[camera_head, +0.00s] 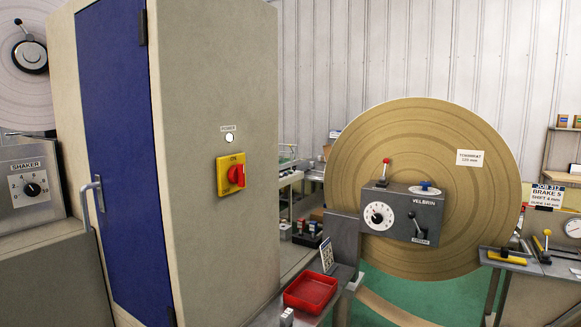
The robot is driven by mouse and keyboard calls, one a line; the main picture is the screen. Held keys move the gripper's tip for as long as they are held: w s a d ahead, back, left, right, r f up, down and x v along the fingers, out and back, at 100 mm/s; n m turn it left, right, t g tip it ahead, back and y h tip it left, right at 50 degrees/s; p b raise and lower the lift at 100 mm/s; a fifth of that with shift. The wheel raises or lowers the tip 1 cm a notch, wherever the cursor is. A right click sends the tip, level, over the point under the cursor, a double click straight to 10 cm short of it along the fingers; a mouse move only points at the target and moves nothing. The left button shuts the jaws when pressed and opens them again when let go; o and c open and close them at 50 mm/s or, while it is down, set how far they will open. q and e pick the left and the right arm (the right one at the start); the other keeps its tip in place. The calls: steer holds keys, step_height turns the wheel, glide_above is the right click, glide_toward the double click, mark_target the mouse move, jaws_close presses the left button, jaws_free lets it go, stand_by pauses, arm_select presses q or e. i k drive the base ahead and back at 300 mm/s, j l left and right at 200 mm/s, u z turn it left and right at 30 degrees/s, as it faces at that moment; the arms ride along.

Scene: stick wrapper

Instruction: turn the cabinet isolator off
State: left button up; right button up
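The cabinet isolator (231,174) is a yellow plate with a red rotary handle (237,175). It is mounted on the beige side wall of a tall cabinet (215,60). "ON" is printed at the top of the plate, and the lettering at its lower left is too small to read surely. The exact angle of the red handle is hard to tell. A round white lamp (229,138) labelled "POWER" sits just above the plate. Neither of my grippers shows in the head view, and nothing touches the isolator.
The cabinet has a blue door (120,150) with a grey handle (96,193). A "SHAKER" dial box (32,186) stands at the left. At the right are a grey "VELBRIN" control box (402,212), a large tan disc (400,125) and a red tray (310,292).

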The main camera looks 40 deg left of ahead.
mark_target(236, 173)
steer(key=i+u, duration=0.3)
steer(key=i+l+u, duration=0.25)
steer(key=i, duration=0.2)
steer(key=i+l+u, duration=0.3)
steer(key=i+j, duration=0.05)
steer(key=j, duration=0.05)
